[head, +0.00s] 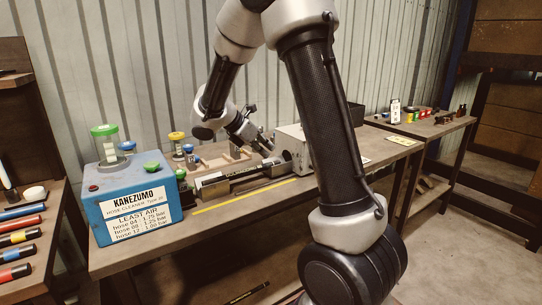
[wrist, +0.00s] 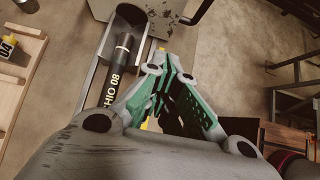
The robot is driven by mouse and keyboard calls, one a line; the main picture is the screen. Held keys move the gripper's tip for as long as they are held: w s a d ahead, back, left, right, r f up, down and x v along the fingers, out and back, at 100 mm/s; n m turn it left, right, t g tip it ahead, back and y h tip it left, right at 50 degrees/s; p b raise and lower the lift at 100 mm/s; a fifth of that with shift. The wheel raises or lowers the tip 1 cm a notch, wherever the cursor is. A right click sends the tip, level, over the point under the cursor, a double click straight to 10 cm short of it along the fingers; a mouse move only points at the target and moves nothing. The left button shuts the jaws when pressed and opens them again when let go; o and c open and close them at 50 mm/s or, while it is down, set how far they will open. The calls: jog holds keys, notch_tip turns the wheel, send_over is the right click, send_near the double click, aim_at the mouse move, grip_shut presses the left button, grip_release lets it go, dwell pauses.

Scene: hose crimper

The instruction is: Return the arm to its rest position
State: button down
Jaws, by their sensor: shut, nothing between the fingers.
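My arm reaches over the workbench (head: 240,212) in the head view. My gripper (head: 266,143) is small there, above the bench beside the grey machine (head: 291,143). In the wrist view my gripper (wrist: 172,62) has its green and grey fingers shut with nothing held. A black hose marked "HIO 08" (wrist: 116,72) lies in a grey trough (wrist: 92,75), to the left of the fingers. The hose's upper end points to the grey machine plate at the top. Contact between fingers and machine cannot be told.
A blue hose cleaner box (head: 137,203) stands at the bench's left, with colored-lid containers nearby. Several hoses (head: 18,238) lie on the left shelf. A black lever (wrist: 190,14) juts near the fingers in the wrist view. A side table (head: 425,127) holds small items. Floor at right is clear.

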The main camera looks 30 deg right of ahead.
jog(key=s+a+f+m+g+y, duration=0.1)
jog(key=s+a+m+y, duration=0.1)
jog(key=s+m, duration=0.4)
jog(key=s+a+m+g+y, duration=0.1)
jog(key=s+m+y, duration=0.2)
jog(key=s+m, duration=0.3)
jog(key=s+a+r+m+t+y, duration=0.1)
jog(key=s+r+m+t+y, duration=0.1)
jog(key=s, duration=0.5)
jog(key=s+a+r+m+t+y, duration=0.2)
jog(key=s+r+m+t, duration=0.2)
jog(key=s+r, duration=0.2)
jog(key=shift+s+a+r, duration=0.15)
jog(key=shift+s+a, duration=0.05)
jog(key=shift+s, duration=1.1)
